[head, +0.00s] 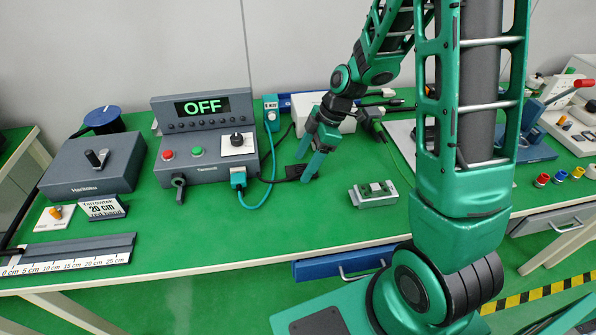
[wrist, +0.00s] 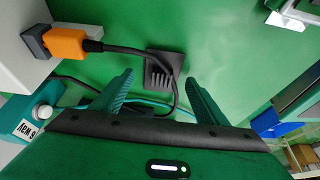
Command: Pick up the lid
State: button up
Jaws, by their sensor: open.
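A small dark square piece with a ridged side, which looks most like the lid, lies on the green bench top; it shows in the wrist view (wrist: 165,64) and, partly hidden by my fingers, in the head view (head: 294,172). I cannot be sure that it is the lid. My gripper (head: 307,162) points down over the bench at this piece. In the wrist view my gripper (wrist: 158,79) is open, with its two green fingers apart and nothing held between them. The dark piece shows just beyond the fingertips, between them.
A black cable with an orange plug (wrist: 68,45) passes close by the dark piece. A grey console (head: 205,135) reading OFF stands left of my gripper, with a teal cable (head: 262,203).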

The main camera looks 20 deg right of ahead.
jog(key=shift+a+f, duration=0.15)
jog(key=shift+f, duration=0.2)
jog(key=shift+c, duration=0.3)
jog(key=c, duration=1.1)
jog(key=shift+r, duration=0.2)
